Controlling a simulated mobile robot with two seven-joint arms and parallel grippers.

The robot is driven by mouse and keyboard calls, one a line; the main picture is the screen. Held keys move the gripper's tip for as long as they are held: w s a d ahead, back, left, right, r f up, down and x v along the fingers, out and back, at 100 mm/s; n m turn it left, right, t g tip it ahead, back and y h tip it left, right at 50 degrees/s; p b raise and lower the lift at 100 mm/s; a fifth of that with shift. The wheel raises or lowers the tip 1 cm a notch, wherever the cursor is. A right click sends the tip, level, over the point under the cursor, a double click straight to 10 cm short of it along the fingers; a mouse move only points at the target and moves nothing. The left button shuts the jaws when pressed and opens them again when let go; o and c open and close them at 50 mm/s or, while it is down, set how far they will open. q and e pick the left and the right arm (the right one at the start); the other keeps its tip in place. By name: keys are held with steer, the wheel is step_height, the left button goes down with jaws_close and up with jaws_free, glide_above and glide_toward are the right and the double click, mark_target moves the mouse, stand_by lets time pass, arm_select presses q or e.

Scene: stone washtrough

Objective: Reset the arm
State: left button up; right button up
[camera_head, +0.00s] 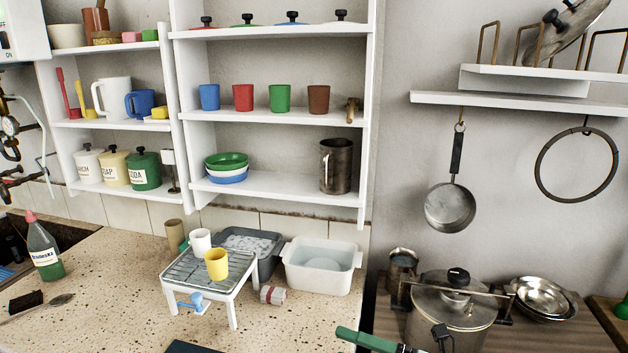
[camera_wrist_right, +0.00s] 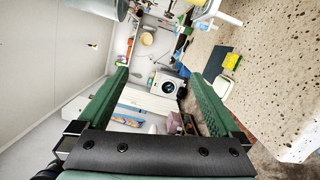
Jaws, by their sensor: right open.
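My right gripper (camera_wrist_right: 158,76) is open in the right wrist view, with its two green fingers spread wide. Nothing is between the fingers; the room beyond shows through the gap. In the head view a green finger that appears to be part of my right gripper (camera_head: 367,341) shows at the bottom edge, in front of the worktop's right end and left of the large pot. The rest of that gripper is cut off there. My left gripper is not in view.
A white rack (camera_head: 232,283) with a yellow cup (camera_head: 216,264) and a white cup (camera_head: 200,241) stands on the speckled worktop (camera_head: 110,315). A white basin (camera_head: 320,267) is behind right. A lidded pot (camera_head: 452,310) stands at right. Shelves (camera_head: 275,118) rise behind.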

steer(key=s+d+f+m+t+h, duration=0.4)
steer(key=f+m, duration=0.3)
steer(key=m, duration=0.5)
steer(key=s+d+f+m+t+h, duration=0.2)
steer(key=d+f+m+t+h, duration=0.15)
steer(key=f+m+h, duration=0.55)
steer(key=s+d+f+m+g+h, duration=0.1)
steer(key=s+f+m+g, duration=0.4)
steer(key=s+f+m, duration=0.5)
steer(key=s+d+f, duration=0.1)
steer(key=s, duration=0.4)
steer(key=shift+d+f+m+g+h, duration=0.15)
steer(key=shift+d+m+g+h, duration=0.15)
steer(key=shift+d+m+g, duration=0.1)
